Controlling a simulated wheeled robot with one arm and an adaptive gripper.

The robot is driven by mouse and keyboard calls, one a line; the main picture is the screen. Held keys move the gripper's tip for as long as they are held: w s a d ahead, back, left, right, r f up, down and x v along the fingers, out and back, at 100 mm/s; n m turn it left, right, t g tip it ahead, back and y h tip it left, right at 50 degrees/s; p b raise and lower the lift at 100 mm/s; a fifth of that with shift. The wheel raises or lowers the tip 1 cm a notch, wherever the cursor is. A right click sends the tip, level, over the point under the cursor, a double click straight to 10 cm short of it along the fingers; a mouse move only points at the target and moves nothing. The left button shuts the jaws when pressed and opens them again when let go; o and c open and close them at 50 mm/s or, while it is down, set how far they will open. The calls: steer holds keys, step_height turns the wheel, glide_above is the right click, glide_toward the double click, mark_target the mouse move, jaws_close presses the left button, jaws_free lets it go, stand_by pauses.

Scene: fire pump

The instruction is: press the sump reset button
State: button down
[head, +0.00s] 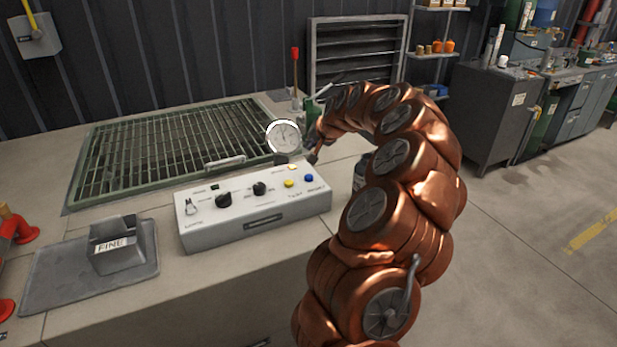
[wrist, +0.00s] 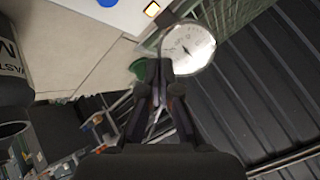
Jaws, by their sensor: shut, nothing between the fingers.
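The white control box (head: 255,208) sits on the bench with knobs, a toggle and small buttons on its sloped face. Its blue button (head: 309,178), above lettering that seems to read RESET, is at the right end; it also shows at the top edge of the wrist view (wrist: 107,2). A yellow button (head: 289,183) is just left of it, and a lit yellow square lamp (head: 293,167) is behind. My gripper (head: 313,158) is shut and empty, just beyond the box's back right corner, apart from the blue button. It fills the lower middle of the wrist view (wrist: 160,64).
A round gauge (head: 283,136) stands close behind the box, beside my gripper. A green grating (head: 165,150) lies behind. A dark bottle (head: 361,172) stands right of the box, partly hidden by my arm. A FINE block (head: 124,247) is on the left.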

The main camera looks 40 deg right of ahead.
steer(key=b, duration=0.1)
glide_above(310, 177)
step_height(310, 177, down, 7)
steer(key=shift+d+r, duration=0.1)
steer(key=shift+f+b, duration=0.65)
steer(key=shift+f, duration=0.1)
steer(key=shift+f, duration=0.1)
stand_by(0.9)
steer(key=shift+f+b, duration=0.3)
steer(key=shift+b, duration=0.15)
steer(key=shift+f+b, duration=0.45)
steer(key=shift+f, duration=0.05)
stand_by(0.8)
stand_by(0.3)
steer(key=shift+r, duration=0.95)
steer(key=shift+r, duration=0.1)
